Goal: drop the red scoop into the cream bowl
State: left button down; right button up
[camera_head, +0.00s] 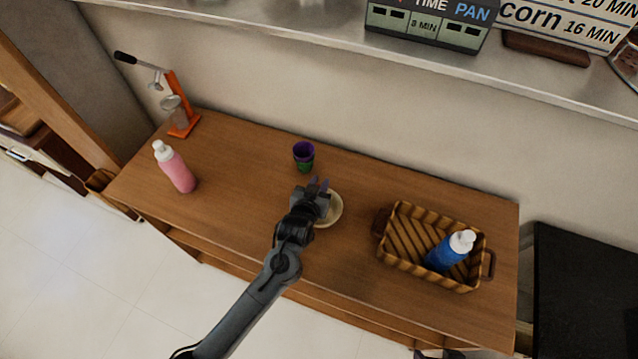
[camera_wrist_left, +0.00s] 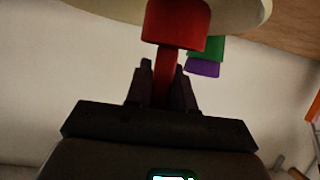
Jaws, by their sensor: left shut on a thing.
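The red scoop (camera_wrist_left: 176,25) is between the fingers of my left gripper (camera_wrist_left: 162,75) in the left wrist view. The gripper is shut on its handle, with the scoop's cup beyond the fingertips. The cream bowl (camera_wrist_left: 110,9) shows at the top of that view, behind the scoop. In the head view, the left gripper (camera_head: 315,190) is over the bowl's left side and covers part of the bowl (camera_head: 335,212). The scoop is hidden there. I cannot tell the height between scoop and bowl. My right gripper is not in view.
A purple and green cup (camera_head: 304,156) stands just behind the gripper. A wicker basket (camera_head: 400,258) with a blue bottle (camera_head: 447,252) is at the right. A pink bottle (camera_head: 175,168) and an orange press (camera_head: 180,110) stand at the left. The table between is clear.

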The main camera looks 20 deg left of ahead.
pick_arm(q)
jog(key=c, duration=0.9)
grip_release()
jog(key=p+v, duration=0.1)
jog(key=v, duration=0.9)
jog(key=shift+s+r, duration=0.1)
jog(key=shift+s, duration=0.3)
